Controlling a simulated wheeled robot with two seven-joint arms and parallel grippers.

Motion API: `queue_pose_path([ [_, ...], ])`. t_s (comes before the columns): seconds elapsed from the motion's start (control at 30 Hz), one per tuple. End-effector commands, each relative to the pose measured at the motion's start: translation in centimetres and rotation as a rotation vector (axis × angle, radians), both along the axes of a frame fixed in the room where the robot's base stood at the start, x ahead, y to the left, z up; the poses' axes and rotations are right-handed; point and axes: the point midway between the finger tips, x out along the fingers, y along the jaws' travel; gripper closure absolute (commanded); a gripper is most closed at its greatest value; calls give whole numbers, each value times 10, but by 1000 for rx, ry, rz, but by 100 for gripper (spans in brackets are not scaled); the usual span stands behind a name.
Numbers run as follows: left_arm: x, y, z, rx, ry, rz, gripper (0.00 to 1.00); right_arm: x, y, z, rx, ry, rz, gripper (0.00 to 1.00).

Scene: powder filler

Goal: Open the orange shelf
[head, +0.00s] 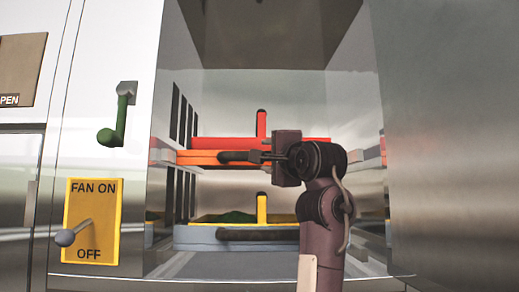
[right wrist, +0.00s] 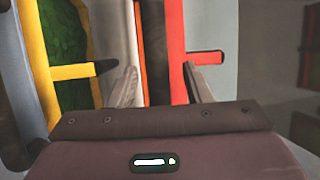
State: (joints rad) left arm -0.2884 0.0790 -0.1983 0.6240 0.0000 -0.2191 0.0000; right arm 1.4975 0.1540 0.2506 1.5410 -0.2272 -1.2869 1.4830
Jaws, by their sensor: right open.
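I cannot tell whether the fingers touch the handle. My left gripper is not in view.
A green lever (head: 122,115) and a yellow fan switch plate (head: 91,255) are on the left wall. A smooth metal panel (head: 450,150) bounds the right side.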

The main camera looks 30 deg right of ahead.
Motion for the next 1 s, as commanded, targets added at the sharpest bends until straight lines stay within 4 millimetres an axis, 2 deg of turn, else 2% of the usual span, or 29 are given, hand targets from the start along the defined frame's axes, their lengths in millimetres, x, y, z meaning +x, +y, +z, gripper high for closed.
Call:
queue_pose_path([
  [0.03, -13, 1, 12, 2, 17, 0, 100, 10, -2, 7, 0, 5, -2, 55],
  [0.1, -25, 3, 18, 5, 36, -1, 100, 20, -3, 8, -1, 5, -1, 55],
  [0.23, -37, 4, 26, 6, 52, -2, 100, 35, -5, 9, -1, 5, 0, 55],
  [0.33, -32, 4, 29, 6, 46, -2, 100, 41, -6, 9, -1, 3, -1, 55],
  [0.53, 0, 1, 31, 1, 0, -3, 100, 43, -6, 7, -2, 1, 1, 55],
  [0.63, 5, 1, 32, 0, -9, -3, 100, 43, -6, 7, -2, 1, 1, 55],
  [0.9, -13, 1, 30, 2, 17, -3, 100, 43, -6, 7, -1, 1, 1, 90],
  [1.0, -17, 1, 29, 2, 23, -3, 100, 43, -6, 8, -1, 1, 1, 100],
])
